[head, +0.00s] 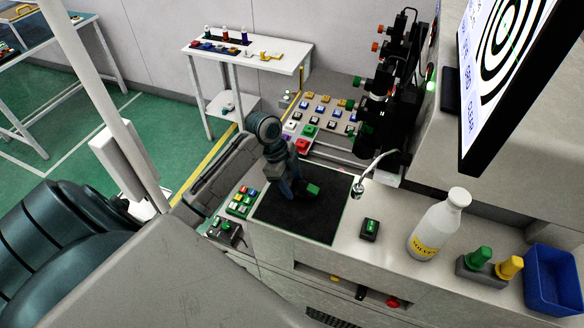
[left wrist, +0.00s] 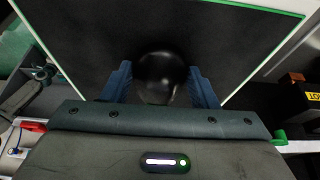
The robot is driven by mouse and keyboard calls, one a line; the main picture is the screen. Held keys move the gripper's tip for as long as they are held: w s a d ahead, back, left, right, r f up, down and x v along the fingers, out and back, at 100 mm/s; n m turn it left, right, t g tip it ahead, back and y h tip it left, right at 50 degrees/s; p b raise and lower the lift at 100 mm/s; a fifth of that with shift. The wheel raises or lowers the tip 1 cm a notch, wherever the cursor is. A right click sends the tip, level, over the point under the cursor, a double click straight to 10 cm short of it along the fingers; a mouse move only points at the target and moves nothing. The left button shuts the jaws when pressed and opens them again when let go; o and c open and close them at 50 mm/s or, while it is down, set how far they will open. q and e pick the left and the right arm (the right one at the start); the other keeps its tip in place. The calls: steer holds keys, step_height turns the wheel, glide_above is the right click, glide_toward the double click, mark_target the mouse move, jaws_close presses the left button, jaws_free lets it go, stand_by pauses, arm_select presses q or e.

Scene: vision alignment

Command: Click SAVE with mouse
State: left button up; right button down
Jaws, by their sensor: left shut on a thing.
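My left gripper (head: 298,192) reaches down onto a black mat with a green edge (head: 312,226). In the left wrist view its two blue fingers (left wrist: 160,88) stand on either side of a glossy black mouse (left wrist: 160,70) and are shut on it. The mouse rests on the mat (left wrist: 215,30). In the head view the mouse is mostly hidden by the gripper. The monitor (head: 505,70) at the upper right shows black and white rings and a column of blue lettering, seen steeply from the side. I cannot make out SAVE or a cursor. My right gripper is not in view.
A small black box with a green button (head: 370,229) stands right of the mat. A white bottle (head: 438,226), green and yellow capped pieces (head: 480,257) and a blue bin (head: 553,280) are farther right. A colored button pad (head: 243,201) sits left of the mat. Black equipment (head: 385,115) stands behind.

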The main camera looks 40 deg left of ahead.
arm_select(q)
steer(key=o, duration=1.1)
steer(key=shift+a, duration=0.1)
steer(key=shift+a+r, duration=0.15)
steer(key=shift+r, duration=0.2)
steer(key=shift+b+v, duration=1.85)
steer(key=shift+v, duration=3.15)
